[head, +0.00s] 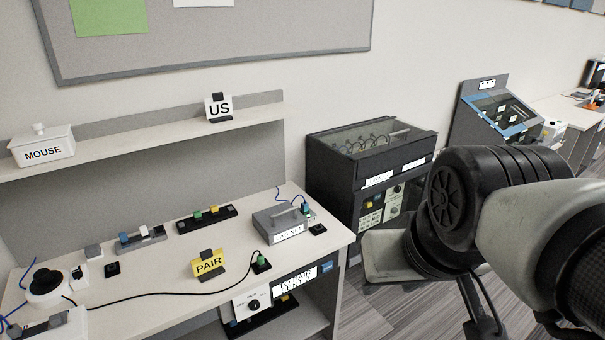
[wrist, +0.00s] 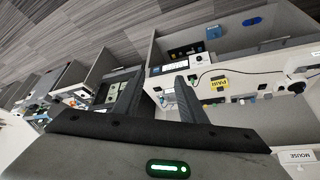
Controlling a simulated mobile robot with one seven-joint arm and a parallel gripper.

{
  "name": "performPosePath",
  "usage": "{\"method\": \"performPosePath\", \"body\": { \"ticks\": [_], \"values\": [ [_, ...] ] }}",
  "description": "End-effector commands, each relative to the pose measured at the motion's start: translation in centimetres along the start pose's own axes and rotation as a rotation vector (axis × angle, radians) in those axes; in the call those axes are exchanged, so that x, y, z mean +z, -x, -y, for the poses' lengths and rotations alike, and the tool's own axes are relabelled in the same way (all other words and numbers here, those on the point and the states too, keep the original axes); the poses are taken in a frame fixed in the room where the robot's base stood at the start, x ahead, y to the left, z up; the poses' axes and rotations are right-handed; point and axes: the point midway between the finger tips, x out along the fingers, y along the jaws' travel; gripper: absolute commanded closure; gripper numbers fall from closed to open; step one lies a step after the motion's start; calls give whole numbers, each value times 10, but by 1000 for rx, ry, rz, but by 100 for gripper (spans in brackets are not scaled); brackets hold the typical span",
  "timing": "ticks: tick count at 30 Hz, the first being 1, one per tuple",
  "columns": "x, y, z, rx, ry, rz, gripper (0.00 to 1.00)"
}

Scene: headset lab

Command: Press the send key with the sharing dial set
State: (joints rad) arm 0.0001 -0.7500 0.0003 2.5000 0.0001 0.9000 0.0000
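A white panel with a black dial (head: 253,304) is mounted under the near edge of the left desk in the head view. A second set of small panels with knobs and green keys (head: 376,212) sits in the front of the dark cabinet. Their small lettering is unreadable, so I cannot tell which is the sharing dial or the send key. My gripper (wrist: 160,76) is open and empty in the wrist view, its two fingers apart and touching nothing. In the head view my arm fills the right side and hides part of the floor.
The desk (head: 165,290) holds a yellow PAIR sign (head: 209,264), a grey box (head: 283,223), switch strips and a cable. The dark cabinet (head: 330,180) stands right of it. A MOUSE box (head: 42,148) and US sign (head: 219,108) are on the shelf. Carpet floor (head: 355,300) is clear between desk and arm.

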Motion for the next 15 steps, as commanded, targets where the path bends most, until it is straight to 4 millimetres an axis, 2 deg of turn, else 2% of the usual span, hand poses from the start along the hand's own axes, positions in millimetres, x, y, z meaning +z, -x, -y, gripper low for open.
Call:
{"method": "performPosePath", "body": {
  "ticks": [1, 6, 15],
  "values": [
    [0, 0, 0, 0, 0, 0, 71],
    [0, 0, 0, 0, 0, 0, 100],
    [0, 0, 0, 0, 0, 0, 100]
  ]
}}
